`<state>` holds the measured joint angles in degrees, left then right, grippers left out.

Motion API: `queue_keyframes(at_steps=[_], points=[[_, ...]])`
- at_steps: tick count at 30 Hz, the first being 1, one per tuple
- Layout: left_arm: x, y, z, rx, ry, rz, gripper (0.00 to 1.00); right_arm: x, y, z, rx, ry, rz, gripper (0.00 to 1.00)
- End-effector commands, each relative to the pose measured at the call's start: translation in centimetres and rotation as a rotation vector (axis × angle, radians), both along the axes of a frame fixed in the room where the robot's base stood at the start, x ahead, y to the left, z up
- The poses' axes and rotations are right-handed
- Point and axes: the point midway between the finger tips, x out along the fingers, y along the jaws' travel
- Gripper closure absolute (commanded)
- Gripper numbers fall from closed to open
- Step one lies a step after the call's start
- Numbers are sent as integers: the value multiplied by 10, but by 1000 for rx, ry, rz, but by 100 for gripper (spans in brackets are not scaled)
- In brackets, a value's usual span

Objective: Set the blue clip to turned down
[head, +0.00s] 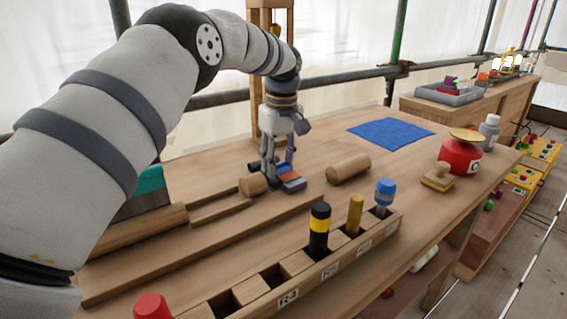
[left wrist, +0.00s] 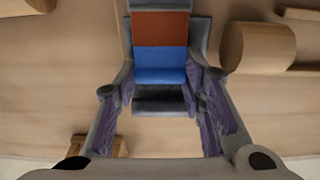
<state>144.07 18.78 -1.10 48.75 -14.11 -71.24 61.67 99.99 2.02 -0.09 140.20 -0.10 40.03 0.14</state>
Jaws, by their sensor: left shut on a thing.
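The blue clip (head: 291,182) is a grey piece with a blue face and an orange-brown face side by side. It lies at the bench's middle in the head view. In the left wrist view the clip (left wrist: 160,65) sits between the fingers, blue face nearer the palm and orange-brown face farther out. My left gripper (head: 278,172) points down from above and is shut on the clip. Its fingers also show on both sides of the clip in the left wrist view (left wrist: 161,88). The fingers hide part of the clip's sides. My right gripper is out of view.
One wooden cylinder (head: 349,168) lies right of the clip, and another (head: 252,185) is close on its left. A slotted wooden rack (head: 330,272) with upright tools runs along the front. A blue mat (head: 391,134) lies behind, and a red canister (head: 459,157) stands at right.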

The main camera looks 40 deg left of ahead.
Motion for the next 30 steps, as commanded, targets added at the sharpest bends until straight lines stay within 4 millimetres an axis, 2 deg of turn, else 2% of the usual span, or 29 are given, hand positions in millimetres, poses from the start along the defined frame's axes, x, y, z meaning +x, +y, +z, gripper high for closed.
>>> queue_keyframes(at_steps=[1, 12, 13, 15, 25, 30], points=[[0, 2, -11, -26, 16, 3, 91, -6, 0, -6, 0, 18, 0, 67], [-1, 1, -6, -62, 22, -3, 91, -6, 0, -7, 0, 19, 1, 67], [-1, 1, -6, -62, 22, -3, 59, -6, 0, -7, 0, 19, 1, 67], [-1, 1, -6, -61, 22, -3, 43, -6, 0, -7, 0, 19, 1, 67], [0, 1, -1, -60, 19, -3, 43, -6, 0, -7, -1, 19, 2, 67], [1, 0, 32, -58, 14, -2, 43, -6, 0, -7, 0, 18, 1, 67]])
